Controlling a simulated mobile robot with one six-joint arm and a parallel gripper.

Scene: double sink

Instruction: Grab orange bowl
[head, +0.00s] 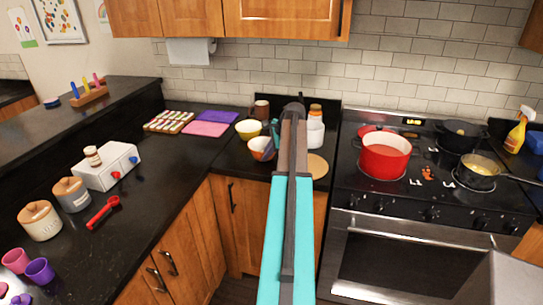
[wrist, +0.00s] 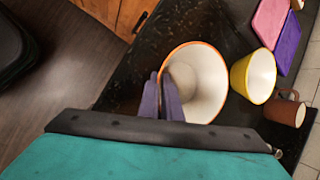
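The orange-rimmed bowl (wrist: 205,90), pale inside, stands on the dark counter just ahead of my gripper in the wrist view. It also shows in the head view (head: 260,148), partly hidden behind my arm. My gripper (wrist: 161,82) is at the bowl's left rim, one finger outside the wall and one inside. The fingers are close together with the rim between them, and look shut on it. In the head view the fingertips are mostly hidden by my arm.
A yellow bowl (wrist: 252,76) stands close beside the orange bowl, with a brown mug (wrist: 285,110) near it. Pink (head: 206,129) and purple (head: 220,116) mats lie behind. A red pot (head: 385,160) sits on the stove to the right.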

